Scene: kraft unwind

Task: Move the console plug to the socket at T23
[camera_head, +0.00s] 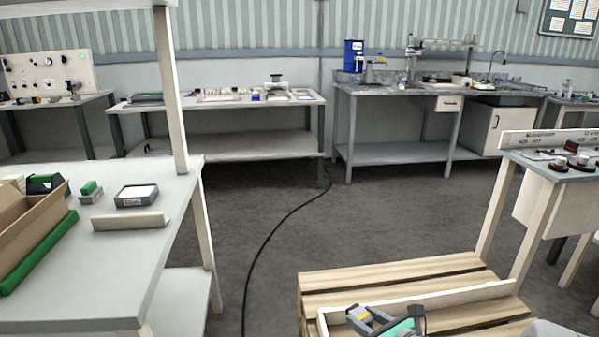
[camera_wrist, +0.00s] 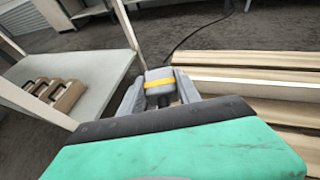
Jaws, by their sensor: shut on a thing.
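My gripper (camera_wrist: 160,92) is shut on a grey plug with a yellow band (camera_wrist: 158,84); its two grey fingers press on either side of it. In the head view my gripper (camera_head: 378,322) and the plug (camera_head: 358,314) show at the bottom edge, in front of or above a wooden pallet. A dark cable (camera_wrist: 193,34) runs up behind the plug; I cannot tell whether it joins it. A panel with several round fittings and a green light (camera_head: 48,75) stands on the far left bench. No T23 marking is legible.
A slatted pallet (camera_head: 400,272) with a raised pale board fills the bottom right. A near-left table (camera_head: 150,190) carries an open cardboard box (camera_head: 35,215). A black cable (camera_head: 268,238) lies across the floor. Benches line the back wall; the middle floor is mostly clear.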

